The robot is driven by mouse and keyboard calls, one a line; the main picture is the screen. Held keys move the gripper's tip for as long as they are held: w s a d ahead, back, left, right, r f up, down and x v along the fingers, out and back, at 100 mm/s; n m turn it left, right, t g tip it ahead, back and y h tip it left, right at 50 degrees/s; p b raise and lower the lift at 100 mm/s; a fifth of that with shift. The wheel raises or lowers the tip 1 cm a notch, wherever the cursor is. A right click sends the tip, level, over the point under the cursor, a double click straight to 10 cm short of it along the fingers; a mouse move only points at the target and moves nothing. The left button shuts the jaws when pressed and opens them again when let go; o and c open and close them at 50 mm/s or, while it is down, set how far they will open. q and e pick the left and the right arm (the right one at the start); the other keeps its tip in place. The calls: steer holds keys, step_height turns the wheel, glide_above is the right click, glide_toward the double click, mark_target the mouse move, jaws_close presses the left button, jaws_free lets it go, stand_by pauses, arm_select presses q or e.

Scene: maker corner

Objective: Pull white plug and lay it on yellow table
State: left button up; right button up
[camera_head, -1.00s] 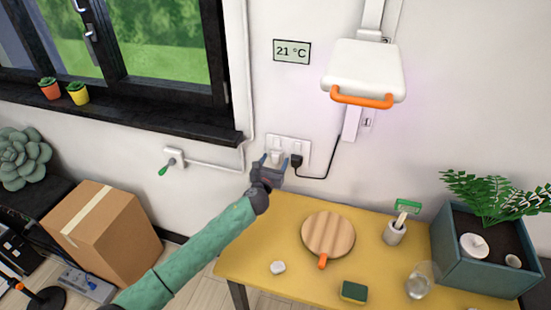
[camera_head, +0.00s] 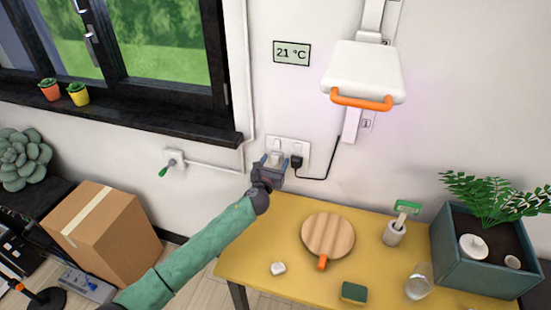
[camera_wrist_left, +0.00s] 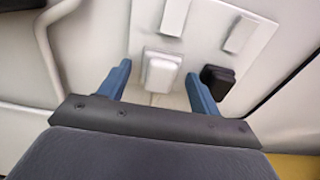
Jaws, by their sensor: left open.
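The white plug (camera_wrist_left: 160,75) sits in the left part of the white wall socket plate (camera_head: 303,145), above the yellow table (camera_head: 262,225). My left gripper (camera_wrist_left: 158,70) is open. In the left wrist view its blue fingers stand on either side of the white plug, with visible gaps. In the head view the gripper (camera_head: 273,160) is up at the socket and partly hides the plug. My right gripper is not in view.
A black plug (camera_head: 296,161) with a cable is just right of the white one. A round board (camera_head: 328,235), sponge (camera_head: 354,292), small white object (camera_head: 278,268), brush holder (camera_head: 394,233), glass (camera_head: 418,287) and planter (camera_head: 475,270) stand on the table. Its left part is clear.

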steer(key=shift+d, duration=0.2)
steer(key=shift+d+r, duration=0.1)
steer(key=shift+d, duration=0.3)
arm_select(q)
steer(key=c, duration=1.3)
steer(key=shift+s, duration=0.1)
steer(key=shift+c, duration=0.2)
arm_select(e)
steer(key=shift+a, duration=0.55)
arm_select(q)
steer(key=shift+s+a+p, duration=0.1)
steer(key=shift+p, duration=0.2)
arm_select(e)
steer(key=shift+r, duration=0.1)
arm_select(q)
steer(key=shift+s+a, duration=0.15)
steer(key=shift+s, duration=0.45)
steer(key=shift+p+v, duration=0.9)
steer(key=shift+v, duration=1.25)
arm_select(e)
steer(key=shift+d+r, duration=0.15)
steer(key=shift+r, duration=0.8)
